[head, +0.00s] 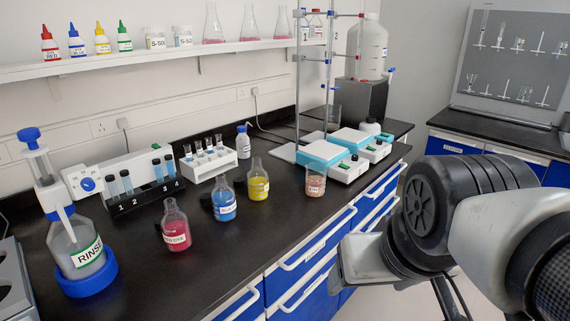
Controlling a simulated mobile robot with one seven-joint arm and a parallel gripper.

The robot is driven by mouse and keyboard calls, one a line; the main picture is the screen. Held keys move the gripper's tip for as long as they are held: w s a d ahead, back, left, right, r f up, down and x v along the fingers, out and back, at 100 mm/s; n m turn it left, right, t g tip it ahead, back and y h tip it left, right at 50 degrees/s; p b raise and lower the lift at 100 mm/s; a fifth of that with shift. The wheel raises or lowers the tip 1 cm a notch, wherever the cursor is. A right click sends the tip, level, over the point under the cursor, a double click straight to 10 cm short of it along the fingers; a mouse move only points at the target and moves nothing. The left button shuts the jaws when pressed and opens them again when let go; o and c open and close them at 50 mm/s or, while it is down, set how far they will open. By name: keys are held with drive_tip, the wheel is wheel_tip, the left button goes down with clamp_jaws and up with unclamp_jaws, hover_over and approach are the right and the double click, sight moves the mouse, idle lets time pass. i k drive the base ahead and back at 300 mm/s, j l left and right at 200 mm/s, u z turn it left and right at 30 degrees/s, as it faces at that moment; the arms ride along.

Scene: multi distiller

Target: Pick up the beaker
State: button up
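A small glass beaker (315,183) with a pale orange-brown liquid and a red-marked label stands upright on the black bench, near its front edge. It is just in front of the blue-and-white hotplates. My arm comes in from the right. What looks like my gripper (361,264) is a grey block at the end of it, in front of the drawers, below and to the right of the beaker and apart from it. Its fingers cannot be made out, so whether it is open or shut does not show.
Bottles with red (176,227), blue (223,199) and yellow (258,181) liquid stand left of the beaker. Hotplates (349,170) and a clamp stand (297,95) are behind. Blue drawers with white handles (318,255) lie below the edge.

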sight(315, 173)
drive_tip(key=i+l+u, duration=0.1)
drive_tip(key=u, duration=0.6)
drive_tip(key=i+l+u, duration=0.2)
drive_tip(key=l+u, duration=0.25)
drive_tip(key=l, duration=0.2)
drive_tip(key=i+l+u, duration=0.2)
drive_tip(key=l, duration=0.9)
drive_tip(key=i+l+u, duration=0.15)
drive_tip(key=l, duration=0.65)
